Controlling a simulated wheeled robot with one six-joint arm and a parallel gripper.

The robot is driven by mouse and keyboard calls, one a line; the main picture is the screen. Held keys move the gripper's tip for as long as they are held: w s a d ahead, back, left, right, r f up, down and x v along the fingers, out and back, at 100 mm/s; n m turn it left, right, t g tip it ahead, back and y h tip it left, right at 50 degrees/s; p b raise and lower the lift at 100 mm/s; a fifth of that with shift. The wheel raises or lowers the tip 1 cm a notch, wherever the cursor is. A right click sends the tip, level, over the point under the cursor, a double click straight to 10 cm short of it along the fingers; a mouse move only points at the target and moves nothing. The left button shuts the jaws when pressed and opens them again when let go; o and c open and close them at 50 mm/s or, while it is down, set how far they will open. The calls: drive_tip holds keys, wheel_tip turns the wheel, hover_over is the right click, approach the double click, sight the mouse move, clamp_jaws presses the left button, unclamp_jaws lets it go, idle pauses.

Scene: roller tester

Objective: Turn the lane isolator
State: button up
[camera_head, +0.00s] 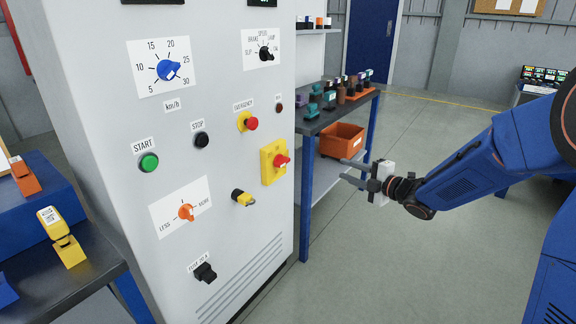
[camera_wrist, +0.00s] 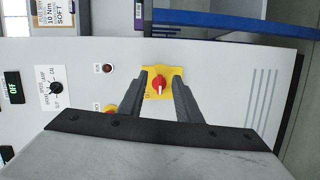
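The lane isolator appears to be the red rotary knob (camera_head: 281,160) on a yellow square plate (camera_head: 268,172), at the right side of the grey cabinet front in the head view. In the wrist view the red knob (camera_wrist: 158,85) and its yellow plate (camera_wrist: 150,95) show between my fingers. My gripper (camera_head: 342,171) is open and empty, to the right of the isolator and apart from it. Its fingers point at the panel. In the wrist view the fingers of my gripper (camera_wrist: 160,82) partly cover the plate's edges.
The cabinet (camera_head: 115,70) carries other controls: a red emergency button (camera_head: 251,123), a yellow-and-black key-like switch (camera_head: 243,197), a black stop button (camera_head: 201,139) and several dials. A blue shelf bench (camera_head: 305,210) with an orange bin (camera_head: 341,141) stands behind my gripper. Floor to the right is clear.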

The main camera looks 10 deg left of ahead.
sight(286, 163)
drive_tip(key=w+a+f+n+g+y, duration=0.1)
drive_tip(key=a, duration=0.6)
drive_tip(key=w+a+f+n+g+y, duration=0.1)
drive_tip(key=w+a, duration=0.1)
drive_tip(key=a, duration=0.5)
drive_tip(key=w+a+f+n+g+y, duration=0.1)
drive_tip(key=a+n, duration=0.1)
drive_tip(key=a, duration=0.5)
drive_tip(key=shift+w+a, duration=0.15)
drive_tip(key=shift+w, duration=0.15)
clamp_jaws()
